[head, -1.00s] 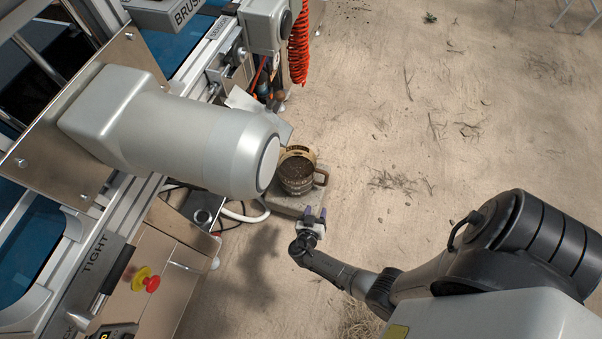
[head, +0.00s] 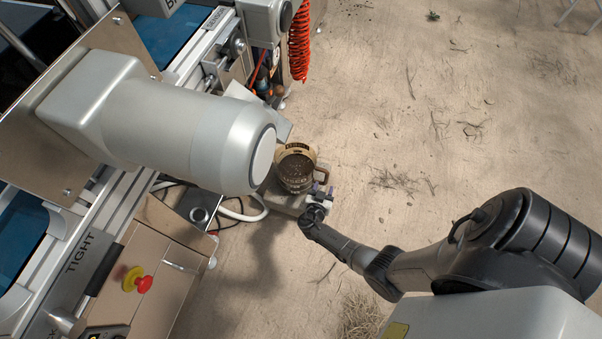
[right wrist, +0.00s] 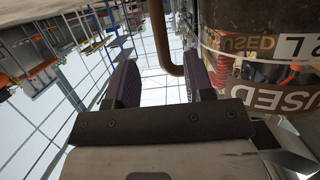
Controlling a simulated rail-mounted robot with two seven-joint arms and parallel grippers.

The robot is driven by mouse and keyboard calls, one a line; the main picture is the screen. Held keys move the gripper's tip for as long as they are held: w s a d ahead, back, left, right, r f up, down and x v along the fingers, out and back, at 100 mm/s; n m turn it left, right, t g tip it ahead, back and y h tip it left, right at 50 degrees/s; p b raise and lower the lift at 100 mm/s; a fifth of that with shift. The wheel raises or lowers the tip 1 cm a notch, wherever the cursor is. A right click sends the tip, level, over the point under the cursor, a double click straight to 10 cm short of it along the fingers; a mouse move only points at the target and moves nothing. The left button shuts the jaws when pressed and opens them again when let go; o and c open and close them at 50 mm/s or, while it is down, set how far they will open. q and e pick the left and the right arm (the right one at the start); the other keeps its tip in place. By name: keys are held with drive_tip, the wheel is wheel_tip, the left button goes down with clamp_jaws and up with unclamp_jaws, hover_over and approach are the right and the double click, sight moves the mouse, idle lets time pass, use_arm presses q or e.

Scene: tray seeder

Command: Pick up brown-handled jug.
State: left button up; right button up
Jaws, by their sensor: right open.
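The jug (head: 296,174) stands upright on a grey block beside the machine, with dark contents showing at its open top. Its brown handle (head: 322,175) points right. In the right wrist view, the jug (right wrist: 265,95) with "USED" lettering fills the right side, and its brown tubular handle (right wrist: 162,40) appears between the two finger outlines. My right gripper (head: 321,189) is open at the handle side of the jug. The wrist view shows its fingers (right wrist: 163,80) apart, with the handle not clamped; exact depth cannot be told. My left gripper is not in view.
A large grey cylinder (head: 190,135) of the machine juts out just left of the jug. The grey block (head: 283,199) lies under the jug. A red stop button (head: 144,284) and a coiled red hose (head: 299,45) are on the machine. Sandy floor to the right is open.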

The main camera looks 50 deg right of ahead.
sight(326, 178)
drive_tip(key=shift+w+d+f, duration=0.1)
drive_tip(key=shift+d+f, duration=0.1)
drive_tip(key=b+x, duration=0.2)
drive_tip(key=x, duration=0.2)
drive_tip(key=shift+w+d+r, duration=0.1)
drive_tip(key=shift+w+d, duration=0.1)
drive_tip(key=shift+d, duration=0.1)
drive_tip(key=shift+a, duration=0.2)
drive_tip(key=shift+c, duration=1.3)
drive_tip(key=shift+d, duration=0.1)
drive_tip(key=c, duration=0.6)
clamp_jaws()
drive_tip(key=shift+r, duration=0.1)
